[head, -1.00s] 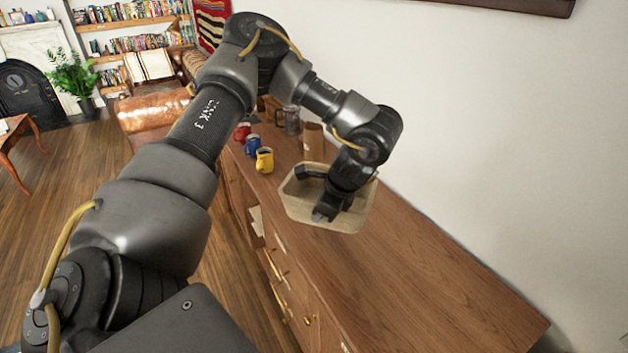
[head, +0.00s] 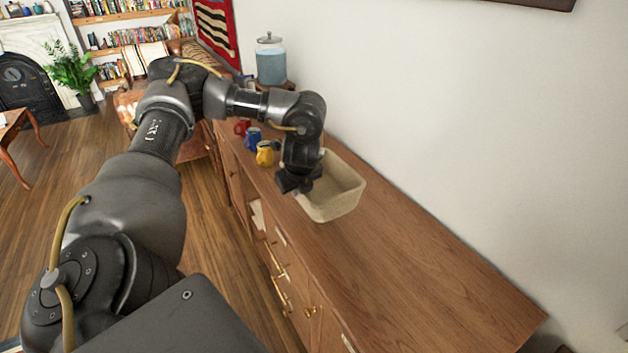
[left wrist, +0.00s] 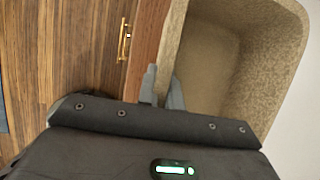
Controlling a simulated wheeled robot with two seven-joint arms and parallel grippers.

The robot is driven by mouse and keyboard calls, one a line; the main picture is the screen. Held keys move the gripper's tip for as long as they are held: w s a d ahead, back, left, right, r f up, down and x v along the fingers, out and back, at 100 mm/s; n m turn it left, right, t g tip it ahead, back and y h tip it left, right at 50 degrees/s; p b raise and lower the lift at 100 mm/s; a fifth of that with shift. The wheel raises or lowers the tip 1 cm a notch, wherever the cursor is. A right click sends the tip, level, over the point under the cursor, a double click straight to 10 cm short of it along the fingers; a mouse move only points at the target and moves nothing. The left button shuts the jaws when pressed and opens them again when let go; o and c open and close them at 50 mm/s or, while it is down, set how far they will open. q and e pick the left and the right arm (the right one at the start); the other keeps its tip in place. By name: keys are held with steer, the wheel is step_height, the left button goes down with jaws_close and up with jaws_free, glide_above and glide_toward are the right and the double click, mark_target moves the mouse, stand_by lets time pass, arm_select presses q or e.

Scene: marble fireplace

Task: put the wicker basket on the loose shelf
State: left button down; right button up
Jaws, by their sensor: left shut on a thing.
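The wicker basket (head: 338,205) is a pale, open-topped, rounded rectangular tub at the sideboard. My left gripper (head: 296,184) is at its left side in the head view. In the left wrist view the gripper (left wrist: 163,88) is shut on the basket's near wall, one finger on each side of it, and the basket (left wrist: 235,65) shows its empty inside. Whether the basket rests on the wood or hangs just above it I cannot tell. I cannot pick out the loose shelf. My right gripper is not in view.
The wooden sideboard (head: 420,260) has a long clear top toward the front right. A yellow mug (head: 265,154), a blue mug (head: 253,138) and a red mug (head: 242,127) stand left of the basket. A lidded glass jar (head: 270,62) stands behind my arm. The wall bounds the right.

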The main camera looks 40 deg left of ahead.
mark_target(321, 185)
arm_select(q)
steer(key=w+f, duration=0.1)
steer(key=w+a+f+b, duration=0.1)
steer(key=w, duration=0.1)
steer(key=w+f, duration=0.1)
steer(key=shift+w+a, duration=0.3)
steer(key=w+f+b, duration=0.1)
steer(key=w+a+f+b, duration=0.1)
steer(key=w+f, duration=0.1)
steer(key=w+f+b, duration=0.1)
steer(key=shift+w+a+f, duration=0.15)
steer(key=shift+a+f, duration=0.1)
steer(key=shift+f, duration=0.1)
steer(key=shift+w+f, duration=0.1)
steer(key=shift+w, duration=0.15)
step_height(321, 185, down, 3)
steer(key=shift+w+a+f+b, duration=0.1)
steer(key=shift+w+f+b, duration=0.05)
steer(key=shift+b, duration=0.95)
steer(key=shift+f, duration=0.2)
steer(key=shift+r, duration=0.1)
